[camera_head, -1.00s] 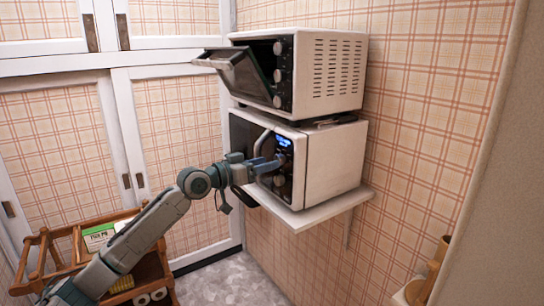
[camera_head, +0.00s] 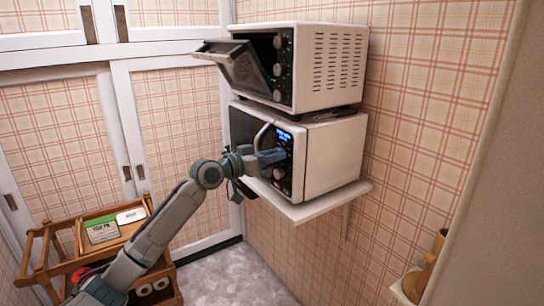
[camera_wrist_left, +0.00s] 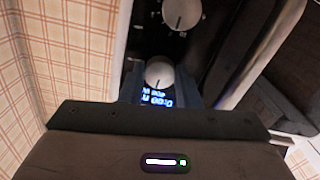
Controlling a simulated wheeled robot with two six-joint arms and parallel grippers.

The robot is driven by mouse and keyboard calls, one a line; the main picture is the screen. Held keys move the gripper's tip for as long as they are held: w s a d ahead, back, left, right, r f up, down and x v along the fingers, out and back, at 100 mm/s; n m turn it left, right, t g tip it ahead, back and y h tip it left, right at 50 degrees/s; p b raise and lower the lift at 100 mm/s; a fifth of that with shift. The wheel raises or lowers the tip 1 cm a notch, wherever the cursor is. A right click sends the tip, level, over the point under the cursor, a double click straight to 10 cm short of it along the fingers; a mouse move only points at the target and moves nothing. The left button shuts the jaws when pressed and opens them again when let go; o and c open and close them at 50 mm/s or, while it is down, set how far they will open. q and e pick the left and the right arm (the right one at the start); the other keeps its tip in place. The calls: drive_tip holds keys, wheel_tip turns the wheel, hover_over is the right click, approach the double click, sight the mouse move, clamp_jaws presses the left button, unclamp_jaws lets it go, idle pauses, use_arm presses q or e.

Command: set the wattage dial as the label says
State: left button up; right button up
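The microwave (camera_head: 335,155) stands on a white wall shelf, its control panel facing my left arm. A lit blue display (camera_head: 284,138) is at the panel's top; it also shows in the left wrist view (camera_wrist_left: 157,99), too blurred to read fully. My left gripper (camera_head: 274,156) is at the panel, just below the display. In the left wrist view, a pale round dial (camera_wrist_left: 158,74) with a dark pointer line lies between its open fingers; contact is unclear. A second dial (camera_wrist_left: 182,13) lies beyond it. A green-and-white box (camera_head: 102,230) bears small, unreadable print. My right gripper is not in view.
A toaster oven (camera_head: 332,68) with its door hanging open sits above the microwave. The shelf (camera_head: 318,208) juts out below it. A wooden trolley (camera_head: 62,268) stands at lower left. Tall plaid cupboards line the back. Some floor (camera_head: 240,275) is clear.

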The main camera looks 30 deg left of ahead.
use_arm(q)
drive_tip(key=shift+n, duration=0.3)
drive_tip(key=shift+n+p, duration=2.7)
drive_tip(key=shift+n, duration=1.3)
drive_tip(key=o, duration=1)
drive_tip(key=shift+s, duration=0.1)
